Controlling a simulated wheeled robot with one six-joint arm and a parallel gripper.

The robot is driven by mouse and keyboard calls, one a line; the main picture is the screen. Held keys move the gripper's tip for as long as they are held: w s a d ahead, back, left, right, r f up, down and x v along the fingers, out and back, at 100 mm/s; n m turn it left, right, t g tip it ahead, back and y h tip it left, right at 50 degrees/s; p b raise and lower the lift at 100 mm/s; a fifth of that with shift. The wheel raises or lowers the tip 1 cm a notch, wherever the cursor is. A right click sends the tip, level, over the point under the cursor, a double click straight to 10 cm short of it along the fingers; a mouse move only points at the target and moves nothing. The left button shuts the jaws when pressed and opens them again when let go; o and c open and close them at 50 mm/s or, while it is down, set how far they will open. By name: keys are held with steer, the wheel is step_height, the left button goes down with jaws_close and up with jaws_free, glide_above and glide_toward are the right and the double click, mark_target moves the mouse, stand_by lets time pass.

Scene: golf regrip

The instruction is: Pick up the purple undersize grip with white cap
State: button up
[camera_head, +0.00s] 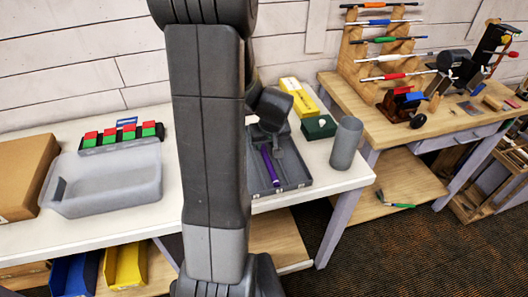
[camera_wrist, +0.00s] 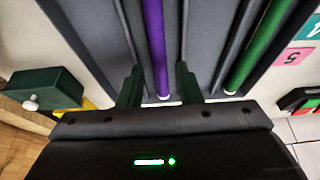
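The purple grip (camera_wrist: 155,45) lies lengthwise in a compartment of a grey tray (camera_wrist: 92,40), its white cap (camera_wrist: 163,97) toward my wrist. In the head view the purple grip (camera_head: 268,165) shows in the tray (camera_head: 295,176) just right of my arm. My gripper (camera_wrist: 159,86) is open in the wrist view, its two dark fingers on either side of the purple grip with a gap on each side. I cannot tell how far the fingertips are above it. In the head view my gripper (camera_head: 273,138) is over the tray and partly hard to make out.
A green grip (camera_wrist: 262,45) with a white end lies in another compartment to the right. A dark green box (camera_head: 319,127), a grey cylinder (camera_head: 346,143) and a yellow box (camera_head: 300,97) stand near the tray. A clear bin (camera_head: 103,187) is on the left of the bench.

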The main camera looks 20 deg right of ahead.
mark_target(265, 151)
steer(key=shift+p+x, duration=0.6)
steer(key=shift+x, duration=2.15)
steer(key=shift+d, duration=0.15)
jaws_close()
